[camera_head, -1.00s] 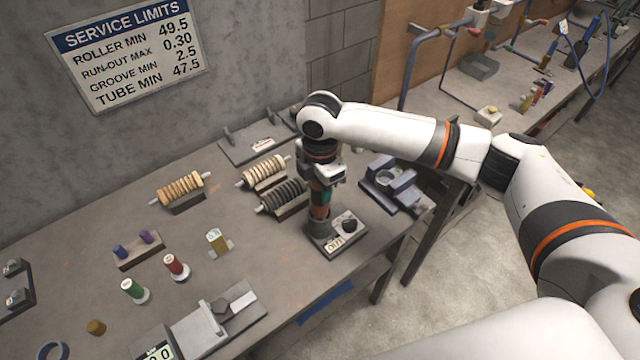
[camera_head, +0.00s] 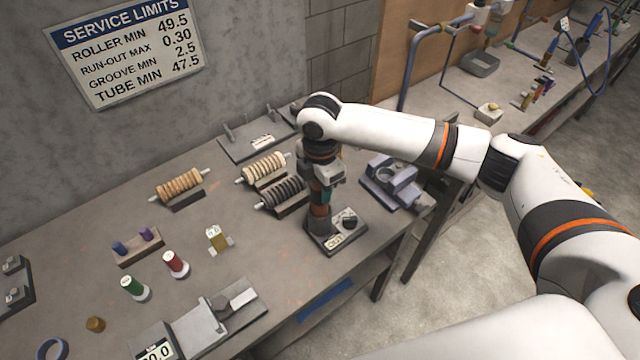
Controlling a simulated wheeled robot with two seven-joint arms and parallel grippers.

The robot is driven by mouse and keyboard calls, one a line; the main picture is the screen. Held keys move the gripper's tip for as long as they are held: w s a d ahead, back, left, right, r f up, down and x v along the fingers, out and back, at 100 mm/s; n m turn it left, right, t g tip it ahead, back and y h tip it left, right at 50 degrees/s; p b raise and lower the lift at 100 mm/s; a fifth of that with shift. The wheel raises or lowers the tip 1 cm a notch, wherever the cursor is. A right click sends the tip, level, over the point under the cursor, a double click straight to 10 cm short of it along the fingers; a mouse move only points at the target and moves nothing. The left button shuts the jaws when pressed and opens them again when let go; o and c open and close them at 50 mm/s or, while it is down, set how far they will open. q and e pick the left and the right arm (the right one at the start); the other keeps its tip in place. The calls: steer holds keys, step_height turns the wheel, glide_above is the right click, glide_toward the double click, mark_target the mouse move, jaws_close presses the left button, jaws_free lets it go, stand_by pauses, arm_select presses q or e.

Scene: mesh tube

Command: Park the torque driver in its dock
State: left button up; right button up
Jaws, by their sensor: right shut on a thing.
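My right gripper (camera_head: 323,184) points straight down near the right front part of the bench. It is shut on the torque driver (camera_head: 320,210), a dark upright tool with teal and reddish-brown bands. The driver's lower end meets the dark cup of the dock (camera_head: 347,244), a small grey base plate with a black knob and a label that seems to read "OUT". The driver looks upright. I cannot tell how deep it sits in the cup. My left gripper is not in view.
Grooved rollers on stands (camera_head: 284,193) stand close left of the gripper. A blue-grey clamp block (camera_head: 392,180) is close on the right. Spools (camera_head: 176,264) and a measuring fixture (camera_head: 212,322) lie further left. The bench's front edge runs just before the dock.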

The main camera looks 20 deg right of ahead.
steer(key=shift+f, duration=0.35)
stand_by(0.3)
steer(key=o, duration=1.1)
steer(key=shift+o, duration=0.7)
steer(key=shift+f, duration=0.1)
